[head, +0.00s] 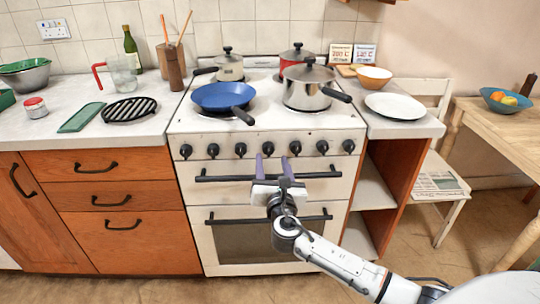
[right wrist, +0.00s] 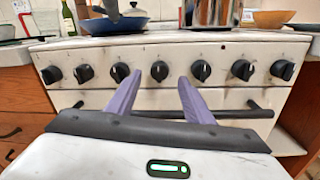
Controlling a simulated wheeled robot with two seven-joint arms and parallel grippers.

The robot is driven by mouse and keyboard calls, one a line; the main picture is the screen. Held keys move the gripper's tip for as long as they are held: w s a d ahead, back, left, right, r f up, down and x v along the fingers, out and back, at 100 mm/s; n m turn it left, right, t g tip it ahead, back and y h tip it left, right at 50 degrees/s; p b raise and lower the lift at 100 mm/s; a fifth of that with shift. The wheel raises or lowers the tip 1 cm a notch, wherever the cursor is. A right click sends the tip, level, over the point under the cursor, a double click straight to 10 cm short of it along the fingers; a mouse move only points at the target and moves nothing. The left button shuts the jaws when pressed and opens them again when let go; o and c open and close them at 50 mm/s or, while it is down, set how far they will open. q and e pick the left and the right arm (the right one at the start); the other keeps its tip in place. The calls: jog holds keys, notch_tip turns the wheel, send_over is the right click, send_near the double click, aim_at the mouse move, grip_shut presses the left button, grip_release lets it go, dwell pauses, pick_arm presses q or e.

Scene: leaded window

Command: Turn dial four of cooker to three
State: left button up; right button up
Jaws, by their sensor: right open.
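The white cooker (head: 345,185) has a row of black dials along its front panel. Dial four (head: 268,148) is the middle one; it also shows in the right wrist view (right wrist: 159,71), its pointer roughly upright. My right gripper (head: 272,158) is open and empty, its two purple fingers pointing at the panel. In the right wrist view the fingertips (right wrist: 159,82) appear on either side of dial four, slightly below it. I cannot tell how far they are from the panel. The dial's number marks are too small to read. My left gripper is not in view.
A black handle bar (head: 222,178) crosses the cooker below the dials, behind my right gripper. A blue pan (head: 220,95) and a steel pot (head: 308,90) stand on top, handles towards the front right. Wooden drawers (head: 110,165) flank the left; open shelves (head: 375,190) the right.

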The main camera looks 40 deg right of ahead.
aim_at(270, 152)
jog(key=x, duration=0.5)
jog(key=shift+f+b, duration=0.1)
jog(key=shift+b, duration=0.2)
jog(key=c, duration=1)
